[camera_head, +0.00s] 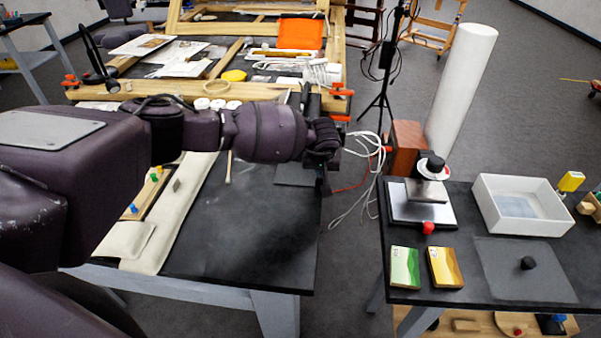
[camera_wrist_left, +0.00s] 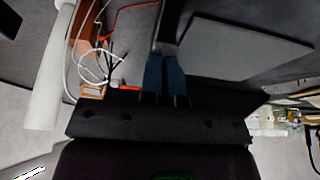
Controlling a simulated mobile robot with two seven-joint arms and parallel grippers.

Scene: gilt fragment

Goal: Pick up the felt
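A flat dark grey square sheet, probably the felt (camera_head: 294,175), lies on the black top of the left table near its right edge. My left gripper partly covers it in the head view. The sheet also shows at upper right in the left wrist view (camera_wrist_left: 245,42). My left gripper (camera_head: 325,186) points down by the table's right edge, just right of the sheet. My right gripper is out of view.
A cream padded strip (camera_head: 178,215) lies on the table's left. Wooden frames (camera_head: 175,91) and tools fill the back. White cables (camera_head: 362,165) hang beside the right edge. The right-hand table holds a white tray (camera_head: 483,215), two coloured boxes and a grey mat (camera_head: 500,285). The left table's front is clear.

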